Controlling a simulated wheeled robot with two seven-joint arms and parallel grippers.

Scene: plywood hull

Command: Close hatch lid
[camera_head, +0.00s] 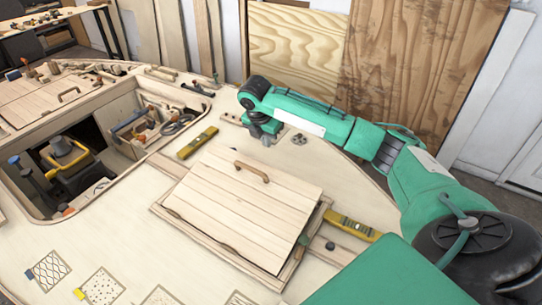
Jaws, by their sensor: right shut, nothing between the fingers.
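A pale planked hatch lid (235,212) with a wooden handle (252,172) lies over a wooden frame (292,272) in the middle of the deck. The lid looks a little raised and tilted, out of line with the frame; its underside is hidden. My right arm comes in from the right, and its gripper (265,137) is shut and empty, pointing down beyond the lid's far edge, apart from the handle. My left gripper is out of view.
Another planked lid (45,97) with a handle is at the far left. An open well (84,140) holds tools and a yellow-topped thing. One yellow level (197,143) lies left of the lid, another (352,227) to its right. Plywood sheets (295,45) stand behind.

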